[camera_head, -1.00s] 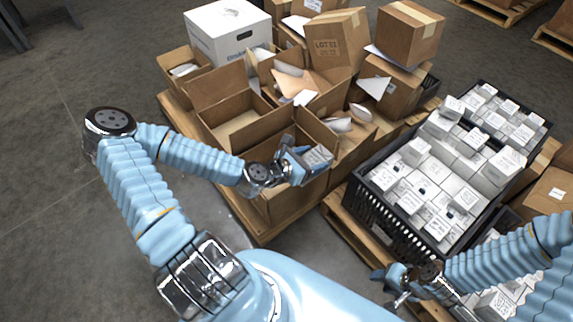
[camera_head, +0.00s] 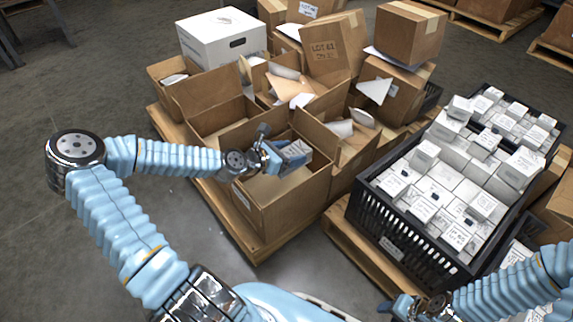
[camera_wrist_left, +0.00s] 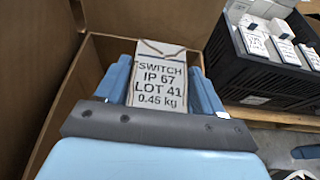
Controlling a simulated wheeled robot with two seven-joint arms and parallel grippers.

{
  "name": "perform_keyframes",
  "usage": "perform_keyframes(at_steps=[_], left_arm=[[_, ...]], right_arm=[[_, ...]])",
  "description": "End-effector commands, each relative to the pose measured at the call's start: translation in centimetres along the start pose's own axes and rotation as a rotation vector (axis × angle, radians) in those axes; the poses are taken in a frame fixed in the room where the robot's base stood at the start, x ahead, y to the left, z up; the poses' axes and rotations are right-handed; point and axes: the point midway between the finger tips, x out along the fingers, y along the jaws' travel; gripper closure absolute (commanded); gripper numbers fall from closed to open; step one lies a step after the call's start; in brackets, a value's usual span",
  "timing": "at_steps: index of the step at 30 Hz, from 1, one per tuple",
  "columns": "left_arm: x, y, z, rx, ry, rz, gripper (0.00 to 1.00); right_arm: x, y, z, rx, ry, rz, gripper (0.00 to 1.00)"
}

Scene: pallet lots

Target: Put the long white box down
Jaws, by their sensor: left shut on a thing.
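My left gripper (camera_head: 272,155) is shut on the long white box (camera_head: 295,152). It holds the box over the open cardboard carton (camera_head: 262,205) at the front of the left pallet. In the left wrist view the box (camera_wrist_left: 160,75) shows printed text, "SWITCH IP 67 LOT 41 0.45 kg", between my gripper's two blue fingers (camera_wrist_left: 160,90). The carton's wall (camera_wrist_left: 90,60) surrounds it there. I cannot tell whether the box touches the carton's bottom. My right gripper (camera_head: 400,305) is at the bottom of the head view, beside the black crate; its fingers are too small to judge.
A black crate (camera_head: 385,215) full of white boxes stands on the right pallet. Other open cartons, a white carton (camera_head: 222,38) and a closed brown carton (camera_head: 410,32) crowd the left pallet (camera_head: 240,240) behind. Bare floor (camera_head: 60,110) lies to the left.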

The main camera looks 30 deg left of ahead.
Motion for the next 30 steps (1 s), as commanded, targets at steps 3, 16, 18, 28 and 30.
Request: perform_keyframes(at_steps=[3, 16, 18, 28, 30], left_arm=[[0.8, 1.0, -1.1, 0.000, -0.002, -0.001, 0.82], [2.6, 2.2, -5.0, 0.001, -0.002, 0.000, 0.82], [2.6, 2.2, -5.0, 0.002, -0.002, 0.000, 0.82], [2.8, 2.2, -5.4, 0.002, -0.002, 0.000, 0.82], [2.8, 2.2, -5.6, 0.001, -0.002, 0.000, 0.82]], right_arm=[[0.5, 0.1, 0.0, 0.000, -0.001, -0.001, 0.57], [1.7, 0.4, 0.1, -0.001, -0.006, -0.004, 0.57], [1.6, 0.4, 0.1, -0.001, -0.006, -0.004, 0.57], [1.8, 0.4, 0.1, -0.002, -0.006, -0.005, 0.57], [1.8, 0.4, 0.1, -0.002, -0.006, -0.005, 0.57]])
